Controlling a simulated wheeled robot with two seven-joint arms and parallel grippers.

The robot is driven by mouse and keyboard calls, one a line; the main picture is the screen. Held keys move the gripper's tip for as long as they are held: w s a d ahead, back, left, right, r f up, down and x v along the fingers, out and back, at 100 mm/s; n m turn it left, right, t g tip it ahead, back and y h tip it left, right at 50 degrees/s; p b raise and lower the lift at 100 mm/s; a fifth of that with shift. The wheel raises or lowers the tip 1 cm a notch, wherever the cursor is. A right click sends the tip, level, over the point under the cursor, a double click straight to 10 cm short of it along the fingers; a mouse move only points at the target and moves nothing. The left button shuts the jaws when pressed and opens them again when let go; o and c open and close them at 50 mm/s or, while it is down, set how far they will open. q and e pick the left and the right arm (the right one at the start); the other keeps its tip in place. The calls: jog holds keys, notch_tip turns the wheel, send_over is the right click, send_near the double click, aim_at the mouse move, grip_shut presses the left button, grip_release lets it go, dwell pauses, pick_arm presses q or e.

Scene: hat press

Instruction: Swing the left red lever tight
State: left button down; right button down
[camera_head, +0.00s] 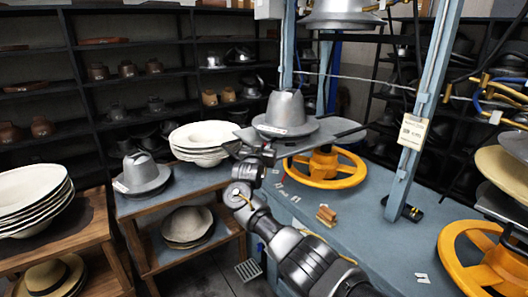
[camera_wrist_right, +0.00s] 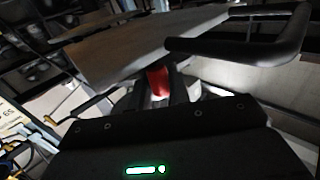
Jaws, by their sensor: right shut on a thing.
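My right gripper (camera_head: 238,150) is at the left end of the press plate, beside the grey hat form. In the right wrist view my right gripper (camera_wrist_right: 158,90) is shut on the red lever (camera_wrist_right: 158,82), of which a short red piece shows between the dark fingers. The rest of the lever is hidden by the gripper, and I cannot make it out in the head view. The grey metal hat form (camera_head: 284,112) stands upright on the flat press plate (camera_head: 345,132). My left gripper is not in view.
A yellow handwheel (camera_head: 350,178) sits under the plate on the blue press table (camera_head: 365,225). Blue uprights (camera_head: 425,100) frame the press. A side table with white hats (camera_head: 203,137) and a grey hat form (camera_head: 143,174) is to the left. A dark bar (camera_wrist_right: 240,52) crosses near my right wrist.

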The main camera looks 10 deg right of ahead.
dwell(0.3)
jog(key=c, duration=1.3)
grip_release()
jog(key=shift+w, duration=0.1)
jog(key=b+v, duration=0.1)
jog(key=v, duration=0.9)
jog(key=shift+s+a+b, duration=0.25)
jog(key=shift+s+b, duration=0.1)
jog(key=shift+b, duration=0.05)
